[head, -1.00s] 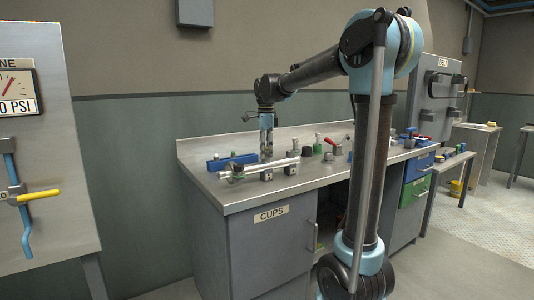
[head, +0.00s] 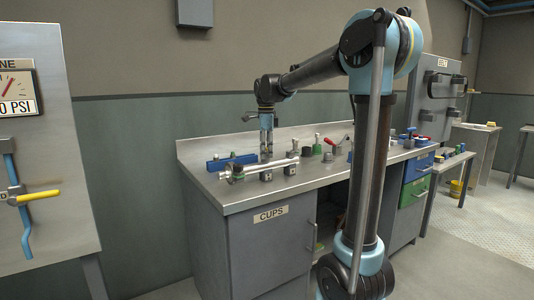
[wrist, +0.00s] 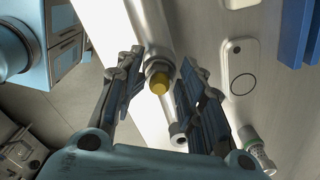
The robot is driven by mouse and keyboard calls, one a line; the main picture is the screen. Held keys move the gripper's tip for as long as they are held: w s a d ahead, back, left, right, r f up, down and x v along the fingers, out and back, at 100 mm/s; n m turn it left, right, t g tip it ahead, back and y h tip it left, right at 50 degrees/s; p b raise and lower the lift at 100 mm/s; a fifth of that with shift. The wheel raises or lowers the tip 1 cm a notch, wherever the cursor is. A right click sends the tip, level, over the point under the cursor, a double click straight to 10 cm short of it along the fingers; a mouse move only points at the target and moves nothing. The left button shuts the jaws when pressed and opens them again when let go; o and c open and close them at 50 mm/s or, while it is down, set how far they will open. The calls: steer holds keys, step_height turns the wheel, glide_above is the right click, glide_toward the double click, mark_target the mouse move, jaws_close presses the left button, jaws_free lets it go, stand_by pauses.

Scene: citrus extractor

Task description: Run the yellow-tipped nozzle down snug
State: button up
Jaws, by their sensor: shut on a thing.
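The yellow-tipped nozzle (wrist: 159,84) shows in the middle of the wrist view, with its rounded yellow tip facing the camera. Behind it is a metal collar at the end of a long silver tube (wrist: 148,28). My gripper (wrist: 163,62) has one finger on each side of the nozzle and is shut on it. In the head view, my gripper (head: 266,152) points down at the silver tube (head: 262,168), which lies across dark supports on the bench. The nozzle is too small to make out there. The wrist view does not show whether it is fully seated.
The steel bench (head: 225,192) has a blue block (head: 232,162) behind the tube. A gauge panel (head: 40,130) with a yellow lever is at left. The bench's front left is clear.

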steer(key=shift+w+a, duration=0.1)
steer(key=shift+m, duration=1)
steer(key=shift+m, duration=0.8)
steer(key=shift+m, duration=0.9)
steer(key=shift+c, duration=0.3)
steer(key=shift+m, duration=0.8)
